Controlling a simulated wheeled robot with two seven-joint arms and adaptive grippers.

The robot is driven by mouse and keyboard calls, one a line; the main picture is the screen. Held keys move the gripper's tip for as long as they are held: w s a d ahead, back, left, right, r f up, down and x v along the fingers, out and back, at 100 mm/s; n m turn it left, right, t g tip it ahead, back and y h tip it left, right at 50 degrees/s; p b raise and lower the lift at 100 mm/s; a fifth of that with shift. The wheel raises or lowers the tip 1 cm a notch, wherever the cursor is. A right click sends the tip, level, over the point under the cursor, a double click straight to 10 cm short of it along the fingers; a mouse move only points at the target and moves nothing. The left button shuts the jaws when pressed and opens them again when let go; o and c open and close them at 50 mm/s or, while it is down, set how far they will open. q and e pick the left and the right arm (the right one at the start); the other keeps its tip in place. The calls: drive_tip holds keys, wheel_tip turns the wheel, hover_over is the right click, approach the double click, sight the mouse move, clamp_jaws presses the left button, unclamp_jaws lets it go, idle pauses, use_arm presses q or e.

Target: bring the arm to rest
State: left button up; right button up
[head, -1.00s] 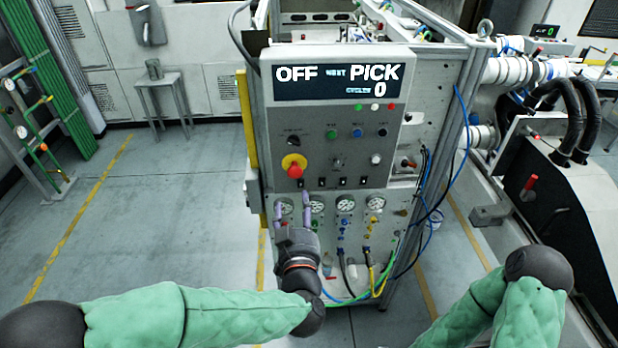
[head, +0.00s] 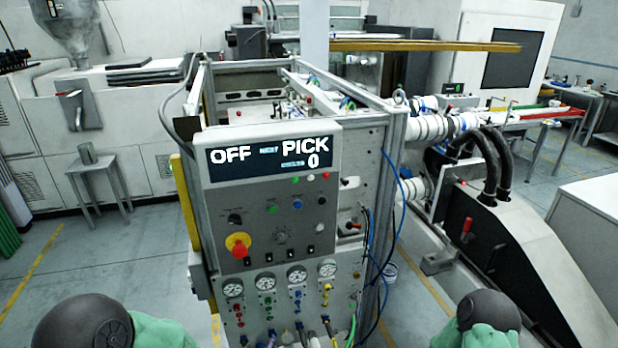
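In the head view both my arms show only as black joints with green sleeves at the bottom edge, one at the left and one at the right. Neither gripper is in the frame. The control panel (head: 270,205) stands upright in front of me, and its display (head: 270,157) reads OFF, NEXT PICK and 0. The red emergency stop button (head: 239,250) on its yellow base is clear of my arms. Several gauges (head: 297,273) sit in a row below the panel. Nothing of mine visibly touches the panel.
The machine's metal frame (head: 398,140) rises behind the panel. Black hoses (head: 490,160) and a dark sloped housing (head: 525,270) are at the right. The floor (head: 100,240) at the left is clear.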

use_arm(q)
drive_tip(key=s+d+f+n+g+h, duration=0.1)
drive_tip(key=s+f+g+h, duration=0.2)
drive_tip(key=s+f+g, duration=0.6)
drive_tip(key=s+f, duration=1)
drive_tip(key=shift+d+f+n, duration=0.25)
drive_tip(key=shift+f+n, duration=0.05)
drive_tip(key=shift+f, duration=0.1)
idle(2.4)
